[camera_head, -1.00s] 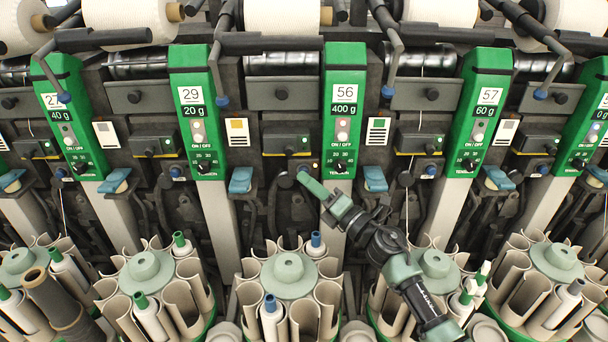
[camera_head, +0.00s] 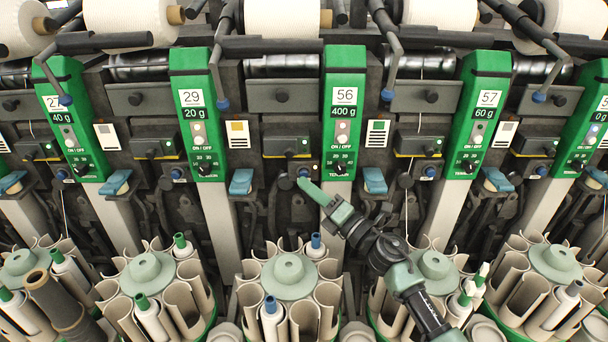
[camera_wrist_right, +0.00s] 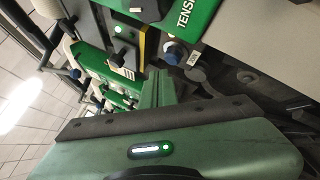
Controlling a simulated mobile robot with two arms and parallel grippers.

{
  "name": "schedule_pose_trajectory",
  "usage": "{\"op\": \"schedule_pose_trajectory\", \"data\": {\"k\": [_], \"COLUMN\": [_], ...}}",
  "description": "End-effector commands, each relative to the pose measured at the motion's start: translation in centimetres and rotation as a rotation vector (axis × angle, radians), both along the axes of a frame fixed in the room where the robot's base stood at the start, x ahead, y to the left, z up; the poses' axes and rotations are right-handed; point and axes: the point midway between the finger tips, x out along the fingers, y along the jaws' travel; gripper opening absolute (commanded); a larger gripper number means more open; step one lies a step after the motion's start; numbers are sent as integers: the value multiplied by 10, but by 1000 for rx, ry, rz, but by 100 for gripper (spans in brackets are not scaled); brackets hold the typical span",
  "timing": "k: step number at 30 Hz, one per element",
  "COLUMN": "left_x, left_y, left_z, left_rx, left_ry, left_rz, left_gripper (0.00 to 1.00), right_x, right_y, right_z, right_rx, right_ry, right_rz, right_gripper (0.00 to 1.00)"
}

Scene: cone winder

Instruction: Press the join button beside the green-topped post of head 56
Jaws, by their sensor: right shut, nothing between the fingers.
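The post of head 56 (camera_head: 344,108) is green with a white 56 label and a 400 g display, in the middle of the head view. The join button (camera_head: 304,171) is a small blue round knob left of the post's lower end; the wrist view also shows a blue knob (camera_wrist_right: 175,52) under the green post. My right gripper (camera_head: 303,183) is shut and empty, its green fingertips just below the button in the head view. The wrist view shows the closed fingers (camera_wrist_right: 158,86) near the knob; I cannot tell whether they touch. My left gripper is not in view.
A dark box with a small green light (camera_head: 303,154) sits just above the button. Posts 29 (camera_head: 193,110) and 57 (camera_head: 487,110) stand on either side. Blue levers (camera_head: 375,180) flank the gripper's area. A round tube magazine (camera_head: 290,282) stands below.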

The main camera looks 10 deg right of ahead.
Motion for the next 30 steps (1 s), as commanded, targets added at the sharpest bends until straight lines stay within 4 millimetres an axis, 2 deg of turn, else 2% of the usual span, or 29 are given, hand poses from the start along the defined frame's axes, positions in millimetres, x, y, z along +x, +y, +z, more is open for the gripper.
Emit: {"op": "schedule_pose_trajectory", "data": {"k": [7, 21, 30], "left_x": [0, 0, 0], "left_y": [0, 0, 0], "left_z": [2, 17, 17], "left_rx": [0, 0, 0], "left_ry": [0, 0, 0], "left_rz": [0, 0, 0], "left_gripper": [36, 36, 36], "right_x": [-4, -46, -49], "right_y": [1, 9, 10], "right_z": [0, 1, 0], "right_rx": [0, 0, 0], "right_ry": [0, 0, -1], "right_rz": [1, 1, 0], "right_gripper": [0, 0, 0]}}
